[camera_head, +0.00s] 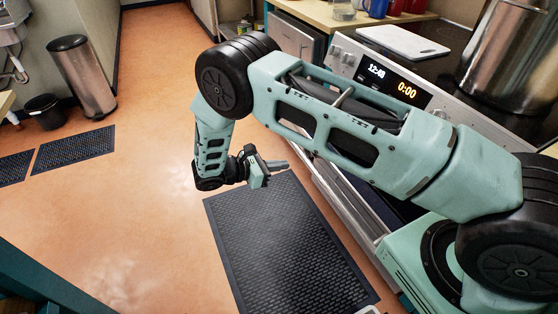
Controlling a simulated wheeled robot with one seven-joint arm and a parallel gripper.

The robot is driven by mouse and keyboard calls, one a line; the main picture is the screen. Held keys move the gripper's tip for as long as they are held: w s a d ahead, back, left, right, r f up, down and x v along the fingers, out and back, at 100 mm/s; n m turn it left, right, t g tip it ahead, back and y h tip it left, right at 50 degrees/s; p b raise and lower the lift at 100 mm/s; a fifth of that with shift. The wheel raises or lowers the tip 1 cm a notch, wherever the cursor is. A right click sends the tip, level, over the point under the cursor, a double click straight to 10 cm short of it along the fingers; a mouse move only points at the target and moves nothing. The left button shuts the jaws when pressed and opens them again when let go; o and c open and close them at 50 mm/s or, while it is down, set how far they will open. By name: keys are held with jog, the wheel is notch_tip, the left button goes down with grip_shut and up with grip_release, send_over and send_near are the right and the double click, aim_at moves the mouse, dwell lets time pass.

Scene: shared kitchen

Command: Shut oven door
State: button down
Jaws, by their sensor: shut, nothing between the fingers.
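The oven (341,50) stands at the right, with a steel control panel, knobs and a lit display (391,78). My arm crosses in front of it and hides much of its front. A long pale edge of the oven door (345,208) shows below my arm, with a dark area beside it. The door seems to stand out from the oven front, but how far I cannot tell. My gripper (279,165) is shut and empty, over the near floor mat, left of the door edge and pointing right. I see no contact with the door.
A black ribbed mat (280,240) lies on the orange floor below my gripper. A large steel pot (512,55) and a white board (403,42) sit on top at the right. A steel bin (82,75) stands far left. The floor at left centre is clear.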

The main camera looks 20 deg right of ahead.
jog(key=shift+d+p, duration=1.1)
jog(key=shift+d, duration=4.15)
